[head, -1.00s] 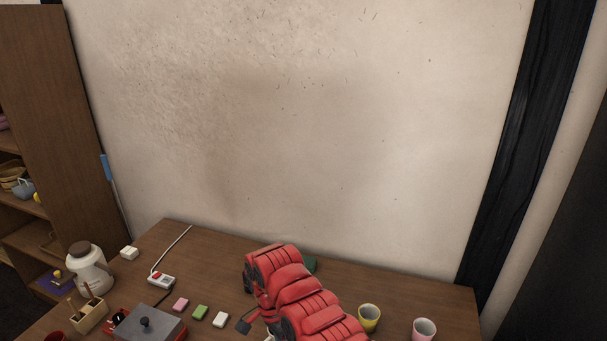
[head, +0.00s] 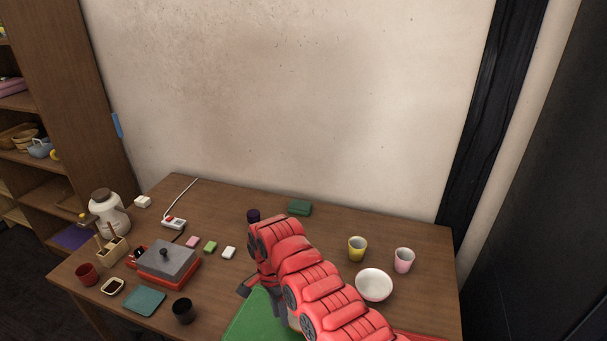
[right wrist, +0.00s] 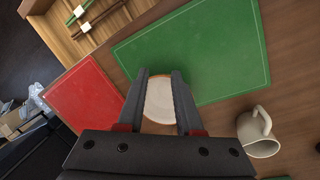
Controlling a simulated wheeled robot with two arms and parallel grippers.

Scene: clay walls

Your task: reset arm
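My red right arm reaches in from the bottom of the head view. The dark tip of my right gripper (head: 245,288) shows at its left side, near the edge of a green board (head: 255,319), and is mostly hidden by the arm. In the right wrist view the two fingers of the right gripper (right wrist: 157,78) are apart. A round white dish (right wrist: 159,99) with a brownish rim shows between and beyond them, and does not look gripped. My left gripper is not in view.
The table (head: 330,238) holds a red-based grey grill (head: 167,258), a white jar (head: 108,214), yellow (head: 357,248) and pink (head: 403,260) cups, and a white bowl (head: 374,285). A mug (right wrist: 258,133) and red board (right wrist: 85,103) show in the wrist view. The wall stands behind.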

